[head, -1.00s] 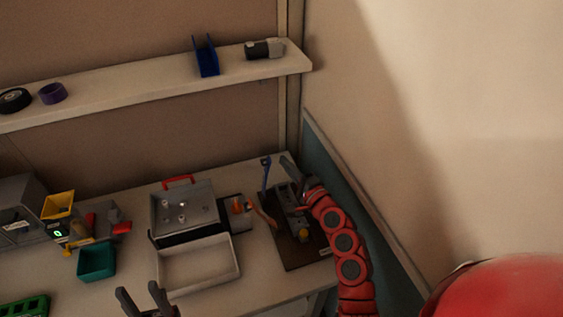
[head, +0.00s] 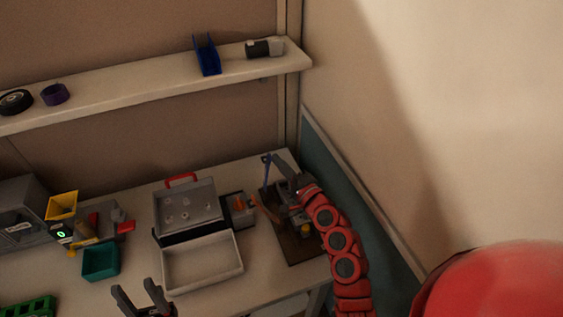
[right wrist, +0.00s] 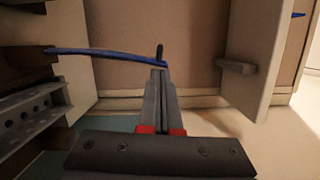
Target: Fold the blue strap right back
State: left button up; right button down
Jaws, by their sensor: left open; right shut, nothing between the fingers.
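The blue strap (head: 266,172) stands up from the device on the dark board at the right of the bench. In the right wrist view the blue strap (right wrist: 105,54) runs from the left to the fingertips. My right gripper (head: 275,157) is at the strap's upper end; its fingers (right wrist: 158,68) are shut with nothing between them. The strap's end appears to lie at or just beyond the tips; I cannot tell whether they touch. The grey device (head: 297,208) is partly hidden by my right arm. My left gripper (head: 140,290) is open and empty at the bench's front.
An open grey case (head: 200,262) with a red handle lies left of the dark board (head: 299,251). An orange strap (head: 266,209) extends from the device. A teal bin (head: 100,262) is further left. A wall closes the right side, and a shelf (head: 140,92) hangs above.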

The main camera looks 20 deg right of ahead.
jog(key=shift+a+r, duration=0.1)
jog(key=shift+a, duration=0.05)
jog(key=shift+a+r+n+p, duration=0.25)
jog(key=shift+a+n+p, duration=0.3)
jog(key=shift+a+n, duration=0.4)
jog(key=shift+s+a+f+n+g+h+p, duration=0.1)
jog(key=shift+a+f+n+g+h+p, duration=0.2)
jog(key=shift+a+n, duration=1)
jog(key=shift+s+a+f+n+g+p, duration=0.1)
jog(key=shift+a+n+g+p, duration=0.3)
jog(key=shift+a+n, duration=0.85)
jog(key=shift+a+r+m, duration=0.1)
jog(key=shift+a+m, duration=0.25)
jog(key=shift+m, duration=0.05)
